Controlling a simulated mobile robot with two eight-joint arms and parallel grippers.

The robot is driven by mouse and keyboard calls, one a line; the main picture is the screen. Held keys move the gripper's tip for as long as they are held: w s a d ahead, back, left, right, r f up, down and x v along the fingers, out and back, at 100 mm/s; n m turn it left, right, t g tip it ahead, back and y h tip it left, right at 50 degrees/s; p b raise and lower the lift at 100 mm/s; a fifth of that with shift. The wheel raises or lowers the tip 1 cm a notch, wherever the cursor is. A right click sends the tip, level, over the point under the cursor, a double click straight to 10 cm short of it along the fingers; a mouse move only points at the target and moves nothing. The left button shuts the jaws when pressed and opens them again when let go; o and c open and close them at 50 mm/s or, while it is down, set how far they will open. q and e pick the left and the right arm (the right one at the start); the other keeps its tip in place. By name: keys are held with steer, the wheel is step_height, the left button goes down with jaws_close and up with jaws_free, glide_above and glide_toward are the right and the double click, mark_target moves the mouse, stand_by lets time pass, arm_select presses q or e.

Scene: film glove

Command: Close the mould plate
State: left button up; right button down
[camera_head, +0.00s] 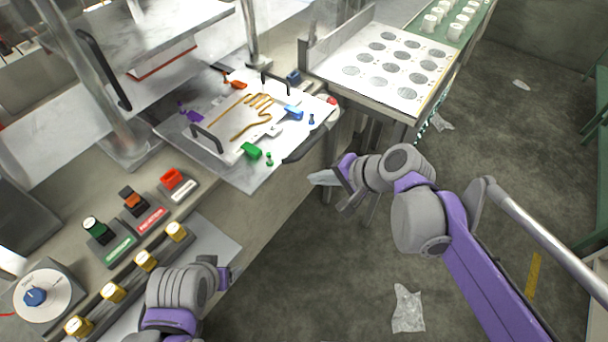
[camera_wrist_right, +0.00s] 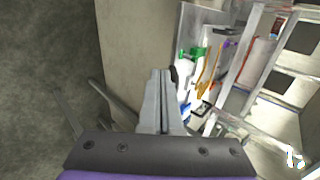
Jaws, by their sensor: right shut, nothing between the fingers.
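The mould plate (camera_head: 222,137) lies on the press bench in the head view, a pale sheet with orange glove-shaped outlines and black handles. Green, blue, orange and purple clamps sit around its edges. It also shows in the right wrist view (camera_wrist_right: 187,22), to the right of the fingers. My right gripper (camera_head: 314,178) is shut and empty, in front of the bench edge, apart from the plate and to its lower right. Its closed fingers (camera_wrist_right: 161,72) show in the right wrist view. My left gripper (camera_head: 225,277) is at the bottom by the control panel; its fingers are hidden.
A press with a raised block and a metal column (camera_head: 110,110) stands left of the plate. A control panel with a red switch (camera_head: 173,178), yellow knobs and a blue dial (camera_head: 35,296) lies lower left. A white table with round holes (camera_head: 375,68) stands behind. Floor at right is open, with scraps.

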steer(key=w+a+r+x, duration=0.1)
steer(key=r+x, duration=0.1)
steer(key=x, duration=1)
steer(key=shift+a, duration=0.3)
